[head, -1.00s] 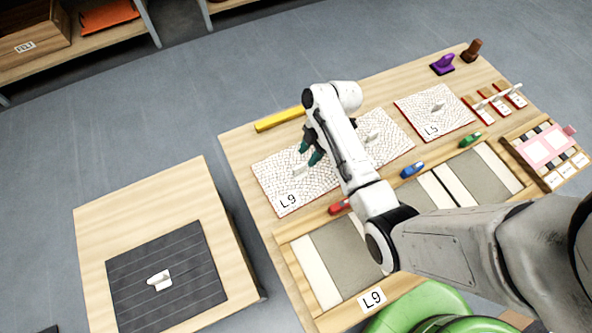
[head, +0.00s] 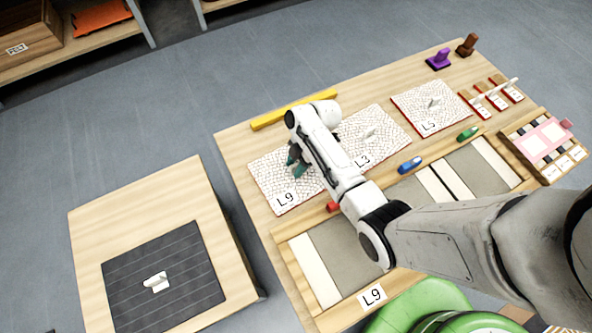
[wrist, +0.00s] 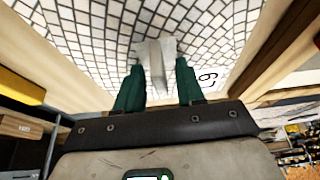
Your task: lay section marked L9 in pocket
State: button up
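The section marked L9 (head: 272,178) is a white mosaic panel with thin red edges, lying flat on the table at the left of the panel row. Its pale grip block (wrist: 156,68) stands up from it in the wrist view. My gripper (head: 297,163) is over this panel, and its green fingers (wrist: 160,80) are apart, one on each side of the block. I cannot tell whether they touch it. The pocket (head: 340,262) is a grey recess in the wooden frame, next to a tag (head: 371,297) reading L9. My arm hides part of it.
Panel L3 (head: 385,130) and panel L5 (head: 428,112) lie to the right. A yellow bar (head: 293,109) lies behind L9. Red (head: 333,206), blue (head: 410,165) and green (head: 467,134) pieces sit along the frame. A side table (head: 140,205) bears a dark slatted panel (head: 190,265).

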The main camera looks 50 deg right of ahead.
grip_shut()
dwell(1.2)
